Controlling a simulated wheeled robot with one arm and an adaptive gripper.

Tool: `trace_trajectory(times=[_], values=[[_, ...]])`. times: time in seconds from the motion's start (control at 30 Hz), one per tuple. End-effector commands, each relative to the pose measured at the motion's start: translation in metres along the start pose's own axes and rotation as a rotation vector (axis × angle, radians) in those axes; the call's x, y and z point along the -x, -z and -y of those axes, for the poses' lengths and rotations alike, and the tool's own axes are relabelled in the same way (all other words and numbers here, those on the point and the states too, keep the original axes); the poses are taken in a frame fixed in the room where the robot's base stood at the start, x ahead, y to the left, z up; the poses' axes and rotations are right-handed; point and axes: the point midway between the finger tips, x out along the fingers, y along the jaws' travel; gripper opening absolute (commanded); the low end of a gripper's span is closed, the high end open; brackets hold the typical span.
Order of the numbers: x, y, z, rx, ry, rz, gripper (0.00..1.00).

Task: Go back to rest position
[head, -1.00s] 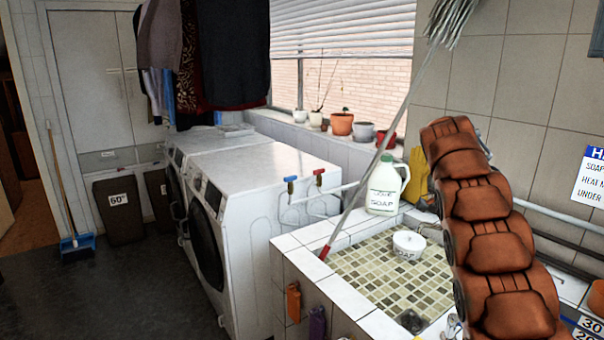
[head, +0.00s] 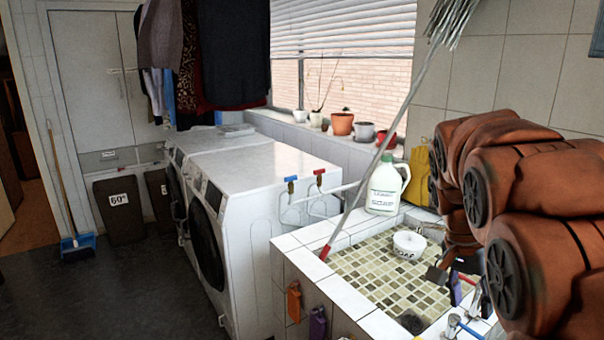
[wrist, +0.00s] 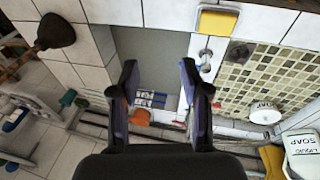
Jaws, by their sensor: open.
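My gripper (wrist: 159,68) is open and empty in the wrist view, its two dark fingers spread apart. Between and beyond them show a grey basin floor, an orange item (wrist: 136,117) and small blue-and-white boxes (wrist: 158,100). In the head view my folded arm fills the right side. The gripper (head: 447,281) is partly visible there below the arm, over the right side of the tiled sink (head: 365,266). It appears apart from the white soap dish (head: 409,244).
A white soap jug (head: 385,187) stands behind the sink, and a mop (head: 378,150) leans in it. A yellow sponge (wrist: 217,21) lies on the white ledge in the wrist view. Washing machines (head: 235,215) stand left of the sink. The dark floor at left is open.

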Motion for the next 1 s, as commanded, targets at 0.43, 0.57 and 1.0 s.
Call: trace_trajectory(times=[0.43,0.57,1.0], values=[[-0.043,-0.133,-0.049,0.474,0.092,0.11,0.46],[-0.059,-0.172,-0.063,0.618,0.126,0.131,0.46],[-0.1,-0.255,-0.099,0.939,0.201,0.175,0.46]])
